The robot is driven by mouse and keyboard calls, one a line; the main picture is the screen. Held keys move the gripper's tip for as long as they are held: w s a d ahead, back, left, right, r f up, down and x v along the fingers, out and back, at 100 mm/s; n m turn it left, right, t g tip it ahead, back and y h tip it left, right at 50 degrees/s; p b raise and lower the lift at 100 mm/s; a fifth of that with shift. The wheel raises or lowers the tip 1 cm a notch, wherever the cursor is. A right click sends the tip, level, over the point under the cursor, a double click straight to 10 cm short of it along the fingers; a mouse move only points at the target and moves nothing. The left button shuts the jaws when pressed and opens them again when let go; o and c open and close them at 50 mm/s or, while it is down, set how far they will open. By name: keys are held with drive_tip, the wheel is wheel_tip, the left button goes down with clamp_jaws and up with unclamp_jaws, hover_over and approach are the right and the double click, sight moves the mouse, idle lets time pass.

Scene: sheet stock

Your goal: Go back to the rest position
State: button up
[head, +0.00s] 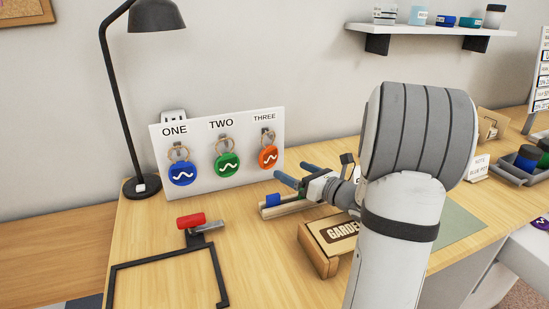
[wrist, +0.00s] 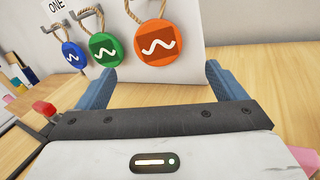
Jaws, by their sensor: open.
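My gripper (head: 297,176) is open and empty above the wooden table (head: 150,230), just right of and in front of a white key board. Its two blue fingers stand apart in the wrist view (wrist: 165,88). The board (head: 200,133) carries three hooks marked ONE, TWO and THREE. A blue tag (head: 182,173) hangs under ONE, a green tag (head: 227,163) under TWO, and an orange tag (head: 268,157) under THREE. In the wrist view the orange tag (wrist: 159,46) shows beyond the fingers, apart from them.
A black lamp (head: 112,90) stands left of the board. A red-handled clamp or lever (head: 191,220) and black frame (head: 165,258) lie in front. A wooden box marked GARDEN (head: 318,252) sits below my arm. A shelf (head: 430,30) hangs at the back right.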

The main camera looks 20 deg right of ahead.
drive_tip(key=shift+s+a+r, duration=0.15)
drive_tip(key=shift+s+r, duration=0.05)
drive_tip(key=shift+r, duration=0.05)
drive_tip(key=s+a+r+n+g+y+p, duration=0.1)
drive_tip(key=a+n, duration=0.1)
drive_tip(key=a, duration=0.1)
drive_tip(key=a+r+n+g+y+p, duration=0.1)
drive_tip(key=a+n+g, duration=0.1)
drive_tip(key=s+a+r+n+g+p, duration=0.1)
drive_tip(key=a+n, duration=0.1)
drive_tip(key=a, duration=0.1)
drive_tip(key=shift+s+a+r+y, duration=0.1)
drive_tip(key=shift+s+a+y, duration=0.2)
drive_tip(key=shift+a+y, duration=0.1)
drive_tip(key=s+a+r+n+g+p, duration=0.2)
drive_tip(key=s+a+n+g+p, duration=0.3)
drive_tip(key=s+a+n+g, duration=0.35)
drive_tip(key=s+d+r+n+h+p, duration=0.1)
drive_tip(key=s+r+n+h+p, duration=0.2)
drive_tip(key=n, duration=0.6)
drive_tip(key=s+d+r+n+g+h+p, duration=0.1)
drive_tip(key=s+r+n+h+p, duration=0.3)
drive_tip(key=s+n, duration=0.5)
drive_tip(key=h+p, duration=0.2)
drive_tip(key=h, duration=0.1)
drive_tip(key=shift+s+n, duration=0.3)
drive_tip(key=shift+n, duration=0.05)
